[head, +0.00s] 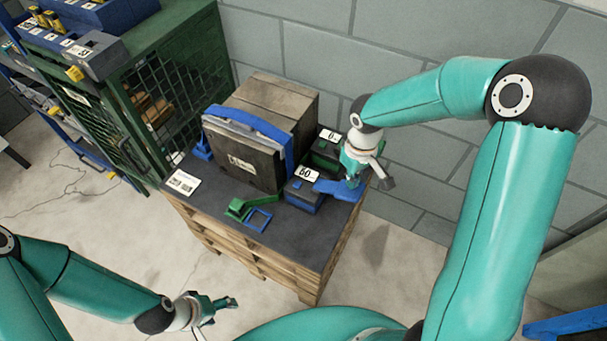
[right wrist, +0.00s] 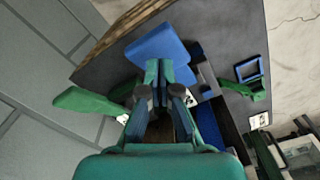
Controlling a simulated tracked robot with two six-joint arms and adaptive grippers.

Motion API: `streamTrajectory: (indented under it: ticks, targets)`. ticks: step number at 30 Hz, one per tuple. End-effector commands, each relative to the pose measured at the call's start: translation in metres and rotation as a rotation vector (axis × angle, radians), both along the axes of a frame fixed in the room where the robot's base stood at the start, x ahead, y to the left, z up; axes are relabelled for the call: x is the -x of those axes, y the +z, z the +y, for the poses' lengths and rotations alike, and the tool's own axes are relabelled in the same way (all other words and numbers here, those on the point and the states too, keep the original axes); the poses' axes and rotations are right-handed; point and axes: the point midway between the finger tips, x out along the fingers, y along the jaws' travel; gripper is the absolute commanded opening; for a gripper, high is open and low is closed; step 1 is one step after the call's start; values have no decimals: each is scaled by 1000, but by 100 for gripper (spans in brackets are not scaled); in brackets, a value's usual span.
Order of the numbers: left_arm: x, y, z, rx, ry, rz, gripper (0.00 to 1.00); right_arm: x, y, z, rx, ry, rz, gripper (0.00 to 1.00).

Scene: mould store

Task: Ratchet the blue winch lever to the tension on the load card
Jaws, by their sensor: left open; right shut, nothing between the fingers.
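The blue winch (head: 303,197) sits on the dark tabletop, with a small white display (head: 305,174) that seems to read 60 or 80. Its blue lever (head: 330,187) sticks out to the right and also shows in the right wrist view (right wrist: 155,45). My right gripper (head: 352,183) is shut and empty, its tips at the lever's outer part; whether they touch is unclear. The load card (head: 183,182) lies at the table's left corner, its print too small to read. My left gripper (head: 230,302) is open, low in front of the table, away from everything.
A crate (head: 240,157) under a blue strap (head: 252,124) fills the table's middle. A green winch (head: 326,155) with a display reading 0 stands behind the blue one. A green part (head: 238,208) and a blue frame (head: 258,220) lie in front. A wall is close behind.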

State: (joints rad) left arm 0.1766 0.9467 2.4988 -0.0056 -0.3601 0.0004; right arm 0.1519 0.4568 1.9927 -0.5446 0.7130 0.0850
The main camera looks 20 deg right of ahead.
Motion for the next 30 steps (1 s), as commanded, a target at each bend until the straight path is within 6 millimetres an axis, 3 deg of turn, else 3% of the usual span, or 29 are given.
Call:
streamTrajectory:
  ticks: [8,30]
  targets:
    - [0,-8,0,0,0,0,66,0,-9,0,0,0,1,0]
    - [0,-57,0,0,0,0,66,0,-62,0,-1,-1,1,0]
